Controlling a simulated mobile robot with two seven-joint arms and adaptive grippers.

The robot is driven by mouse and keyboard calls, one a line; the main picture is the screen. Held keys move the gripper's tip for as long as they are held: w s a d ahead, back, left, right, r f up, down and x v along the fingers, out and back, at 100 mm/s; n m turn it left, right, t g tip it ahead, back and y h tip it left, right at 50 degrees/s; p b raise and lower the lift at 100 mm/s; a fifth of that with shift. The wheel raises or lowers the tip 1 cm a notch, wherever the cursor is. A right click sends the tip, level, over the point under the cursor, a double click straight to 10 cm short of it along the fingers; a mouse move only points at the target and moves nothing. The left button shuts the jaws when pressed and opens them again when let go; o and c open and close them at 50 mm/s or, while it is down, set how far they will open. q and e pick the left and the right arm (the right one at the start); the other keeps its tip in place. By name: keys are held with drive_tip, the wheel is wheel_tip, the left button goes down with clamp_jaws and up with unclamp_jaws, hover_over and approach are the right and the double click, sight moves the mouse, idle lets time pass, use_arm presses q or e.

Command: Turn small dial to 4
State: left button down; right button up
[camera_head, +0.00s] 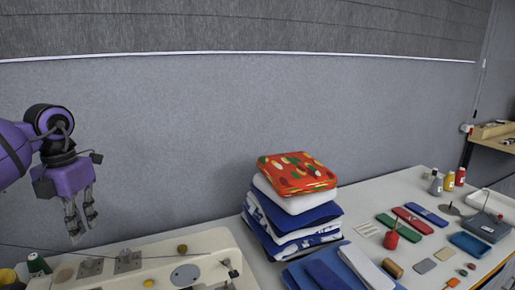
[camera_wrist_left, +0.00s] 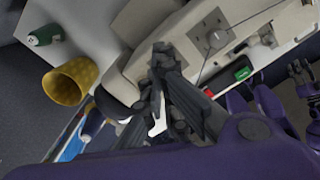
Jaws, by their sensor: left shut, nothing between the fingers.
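A cream sewing-machine-like body (camera_head: 205,244) lies at the lower left of the head view, partly cut off by the bottom edge. On it are a small brown knob (camera_head: 182,248), a yellow knob (camera_head: 149,283) and a round metal plate (camera_head: 185,275). I cannot tell which part is the small dial, and no numbers are readable. My left gripper (camera_head: 83,228) is shut and empty, pointing down above the left end of the machine, apart from it. In the left wrist view, the gripper (camera_wrist_left: 160,90) shows in front of the cream body (camera_wrist_left: 185,45).
A stack of folded cloths (camera_head: 295,205) stands right of the machine. Sewing supplies, including a red pincushion (camera_head: 391,238), lie further right. A green thread spool (camera_head: 38,265) is at the left. A yellow cup (camera_wrist_left: 70,82) and dark gripper-like parts (camera_wrist_left: 300,78) show in the wrist view.

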sight(89, 263)
use_arm(q)
wheel_tip(89, 263, down, 3)
drive_tip(key=shift+s+b, duration=0.15)
drive_tip(key=shift+b, duration=0.15)
drive_tip(key=shift+f, duration=0.95)
drive_tip(key=shift+f+b, duration=0.4)
drive_tip(key=shift+f, duration=0.25)
drive_tip(key=shift+d, duration=0.1)
use_arm(e)
drive_tip(key=shift+w+d+f, duration=0.1)
drive_tip(key=shift+w+f, duration=0.05)
drive_tip(key=shift+f, duration=0.4)
